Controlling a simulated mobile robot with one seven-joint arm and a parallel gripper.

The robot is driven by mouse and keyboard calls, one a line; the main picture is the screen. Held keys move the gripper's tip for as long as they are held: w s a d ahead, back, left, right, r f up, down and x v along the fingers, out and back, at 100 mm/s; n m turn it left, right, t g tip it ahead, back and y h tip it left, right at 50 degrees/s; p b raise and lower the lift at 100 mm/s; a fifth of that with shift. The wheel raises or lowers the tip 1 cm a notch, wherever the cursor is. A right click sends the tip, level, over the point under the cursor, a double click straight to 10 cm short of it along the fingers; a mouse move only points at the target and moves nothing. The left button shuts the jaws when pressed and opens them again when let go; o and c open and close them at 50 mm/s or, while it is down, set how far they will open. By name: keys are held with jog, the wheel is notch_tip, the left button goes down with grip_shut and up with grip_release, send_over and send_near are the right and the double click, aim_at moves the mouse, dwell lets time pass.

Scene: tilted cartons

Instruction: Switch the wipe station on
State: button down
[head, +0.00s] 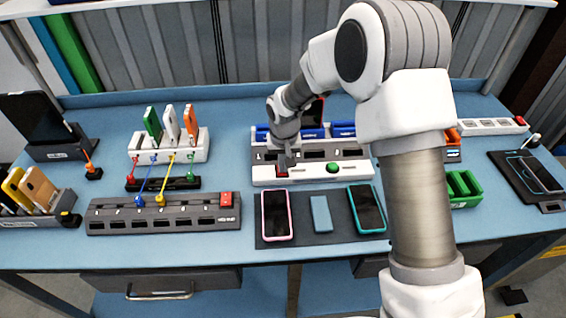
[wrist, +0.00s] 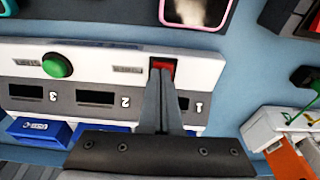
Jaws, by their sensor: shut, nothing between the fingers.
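A white and grey station (head: 310,178) stands at the middle of the bench, with numbered slots, a red switch (head: 281,170) and a round green button (head: 333,168) on its white front strip. I take it to be the wipe station; its small labels are not readable. My gripper (head: 285,165) points down at the red switch. In the wrist view, the shut, empty fingertips (wrist: 161,72) overlap the lower part of the red switch (wrist: 163,64). I cannot tell whether they press on it. The green button (wrist: 57,65) also shows there, apart from the fingers.
Blue cartons (head: 343,129) stand behind the station. A dark mat with two phones (head: 276,215) and a blue block (head: 321,214) lies in front. My arm hides part of the right side.

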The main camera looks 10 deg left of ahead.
jog(key=shift+f, duration=0.1)
jog(key=shift+r, duration=0.25)
notch_tip(320, 180, up, 14)
jog(key=s+p, duration=0.1)
jog(key=s, duration=0.1)
jog(key=shift+s+d+f, duration=0.15)
jog(key=shift+d+f, duration=0.1)
jog(key=shift+d, duration=0.05)
